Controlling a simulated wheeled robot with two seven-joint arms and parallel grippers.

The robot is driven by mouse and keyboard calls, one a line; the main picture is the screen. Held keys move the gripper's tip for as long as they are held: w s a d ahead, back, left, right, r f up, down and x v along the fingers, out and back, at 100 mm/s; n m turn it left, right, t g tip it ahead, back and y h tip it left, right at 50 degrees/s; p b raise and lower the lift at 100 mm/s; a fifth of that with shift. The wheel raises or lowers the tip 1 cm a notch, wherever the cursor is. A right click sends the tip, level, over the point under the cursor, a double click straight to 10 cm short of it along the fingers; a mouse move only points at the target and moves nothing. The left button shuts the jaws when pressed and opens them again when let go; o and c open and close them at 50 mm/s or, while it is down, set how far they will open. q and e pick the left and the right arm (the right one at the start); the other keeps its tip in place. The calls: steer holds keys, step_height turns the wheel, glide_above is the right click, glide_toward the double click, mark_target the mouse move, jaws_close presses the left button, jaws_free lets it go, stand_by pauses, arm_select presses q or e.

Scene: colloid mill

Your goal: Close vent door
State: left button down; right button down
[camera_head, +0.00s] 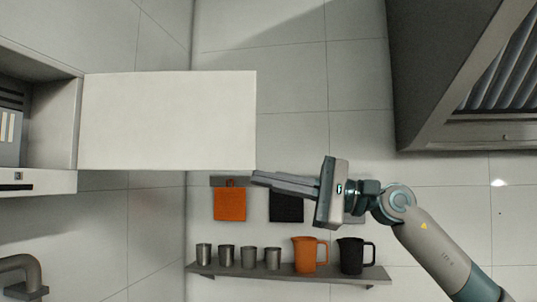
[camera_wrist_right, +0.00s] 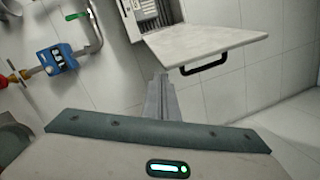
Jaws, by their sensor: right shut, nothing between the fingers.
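The vent door (camera_head: 168,120) is a pale flat panel at the left of the head view. It stands swung out from the grey housing (camera_head: 62,110), whose opening shows inner slats. In the right wrist view the door (camera_wrist_right: 210,42) is open and has a black handle (camera_wrist_right: 205,65) on its near face. My right gripper (camera_head: 256,178) is shut and empty. Its fingertips are just below the door's lower right corner in the head view. In the right wrist view the fingertips (camera_wrist_right: 161,77) point at the door's near edge. I cannot tell whether they touch. My left gripper is out of view.
A wall shelf (camera_head: 300,272) below holds several metal cups, an orange jug (camera_head: 309,254) and a black jug (camera_head: 351,256). An orange cloth (camera_head: 230,206) hangs above it. A large hood (camera_head: 450,75) is at upper right. A blue meter (camera_wrist_right: 60,60) on piping shows at wrist-view left.

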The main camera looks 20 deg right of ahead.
steer(key=s+d+r+n+t+h, duration=0.2)
steer(key=s+d+r+h, duration=0.1)
steer(key=d, duration=0.6)
step_height(320, 180, up, 2)
steer(key=shift+r+h, duration=0.1)
steer(key=shift+h, duration=0.6)
steer(key=shift+w, duration=0.15)
steer(key=shift+a, duration=0.1)
steer(key=w+a+p, duration=0.2)
steer(key=a+p, duration=0.5)
steer(key=a, duration=0.2)
steer(key=shift+w, duration=0.3)
